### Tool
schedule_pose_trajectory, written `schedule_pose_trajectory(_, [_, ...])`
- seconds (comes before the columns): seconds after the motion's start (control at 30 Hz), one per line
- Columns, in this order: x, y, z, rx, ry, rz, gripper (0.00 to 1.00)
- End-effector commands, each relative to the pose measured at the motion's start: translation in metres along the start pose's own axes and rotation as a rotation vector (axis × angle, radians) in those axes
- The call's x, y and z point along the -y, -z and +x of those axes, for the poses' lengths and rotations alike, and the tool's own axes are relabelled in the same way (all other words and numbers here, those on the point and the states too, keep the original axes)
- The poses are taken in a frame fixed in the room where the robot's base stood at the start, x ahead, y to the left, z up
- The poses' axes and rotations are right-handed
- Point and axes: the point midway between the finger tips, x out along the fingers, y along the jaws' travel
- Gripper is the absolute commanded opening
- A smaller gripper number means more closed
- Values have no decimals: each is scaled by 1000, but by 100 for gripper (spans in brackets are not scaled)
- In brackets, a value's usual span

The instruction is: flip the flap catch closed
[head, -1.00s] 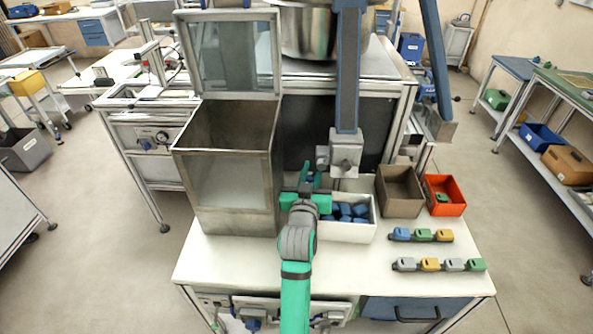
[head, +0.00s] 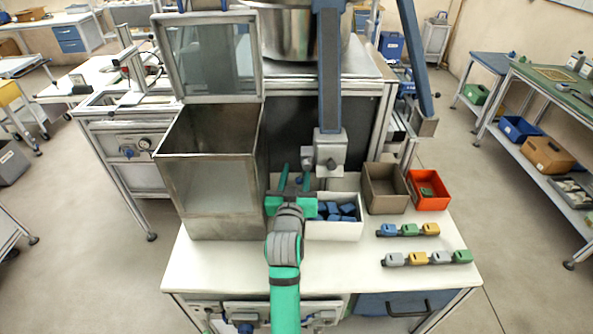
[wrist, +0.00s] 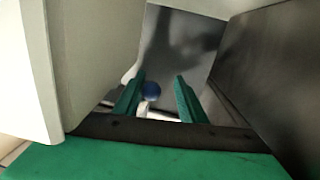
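My gripper (head: 295,172) is between the tall metal hopper (head: 212,192) on the left and a white bin (head: 335,231) on the right. Its two green fingers point away from me and are apart, with nothing held between them. In the wrist view, a round blue knob (wrist: 152,91) with a pale piece below it shows between the fingertips (wrist: 160,84), beyond them. I cannot tell whether this knob belongs to the flap catch. The hopper's framed clear flap (head: 212,55) stands up and open. No catch is clearly made out in the head view.
A grey block (head: 330,150) on a blue column hangs right of my fingers. The white bin holds several blue pieces. Brown (head: 385,190) and orange (head: 428,190) bins stand further right, with rows of coloured blocks before them. The white tabletop's front left (head: 225,265) is clear.

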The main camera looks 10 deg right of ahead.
Motion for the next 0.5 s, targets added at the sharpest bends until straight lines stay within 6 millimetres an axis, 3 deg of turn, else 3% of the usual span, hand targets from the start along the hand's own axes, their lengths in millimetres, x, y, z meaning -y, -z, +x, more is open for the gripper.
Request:
schedule_pose_trajectory(0.3, [0, -1, -59, -1, 2, -1, 37])
schedule_pose_trajectory(0.5, [0, 0, -87, -1, 0, -1, 37])
